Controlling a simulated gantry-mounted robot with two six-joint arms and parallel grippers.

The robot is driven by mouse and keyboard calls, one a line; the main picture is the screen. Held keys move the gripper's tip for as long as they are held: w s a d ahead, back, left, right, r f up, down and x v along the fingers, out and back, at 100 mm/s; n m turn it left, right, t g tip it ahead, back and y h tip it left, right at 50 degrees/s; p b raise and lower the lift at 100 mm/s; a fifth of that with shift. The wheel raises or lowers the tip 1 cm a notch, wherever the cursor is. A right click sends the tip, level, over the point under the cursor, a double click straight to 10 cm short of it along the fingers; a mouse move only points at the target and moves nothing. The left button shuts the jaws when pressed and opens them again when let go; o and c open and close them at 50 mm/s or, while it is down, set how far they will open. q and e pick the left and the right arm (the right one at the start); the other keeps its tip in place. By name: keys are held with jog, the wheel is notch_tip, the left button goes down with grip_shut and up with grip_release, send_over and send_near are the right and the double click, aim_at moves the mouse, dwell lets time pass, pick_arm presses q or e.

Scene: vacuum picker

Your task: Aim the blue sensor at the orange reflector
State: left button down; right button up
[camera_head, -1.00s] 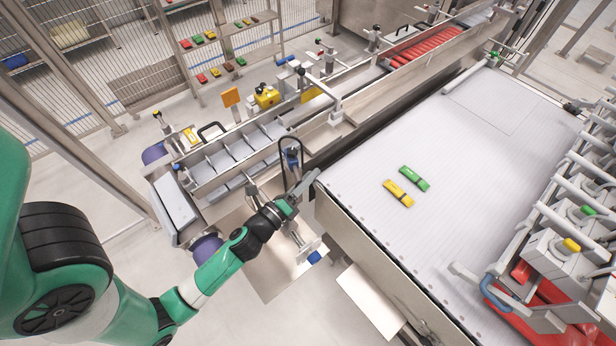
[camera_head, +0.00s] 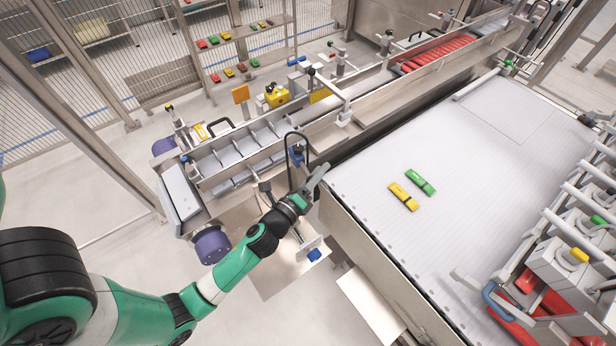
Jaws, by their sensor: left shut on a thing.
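The blue sensor (camera_head: 297,155) sits under a black cable loop, just beyond the front edge of the slotted conveyor. The orange reflector (camera_head: 240,94) is an upright plate on a post behind the conveyor, up and left of the sensor. My left gripper (camera_head: 309,184) reaches in from the lower left and is shut at the sensor's mount, just below the blue body. The jaw contact is small and partly hidden, and the sensor's exact facing cannot be told. My right gripper is not in view.
The slotted conveyor (camera_head: 240,148) lies behind and left of my gripper. The wide white belt (camera_head: 480,160) is close on the right, with a yellow block (camera_head: 403,197) and a green block (camera_head: 420,183). Another blue part (camera_head: 314,255) stands on a bracket below.

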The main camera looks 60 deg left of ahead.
pick_arm(q)
jog(key=shift+w+a+f, duration=0.2)
jog(key=shift+w+a, duration=0.05)
jog(key=shift+w, duration=0.15)
jog(key=c, duration=0.8)
grip_release()
jog(key=shift+a, duration=0.1)
jog(key=shift+o, duration=1.3)
jog(key=shift+a+r, duration=0.15)
jog(key=shift+a, duration=0.05)
jog(key=shift+d, duration=0.1)
jog(key=shift+s+d, duration=0.1)
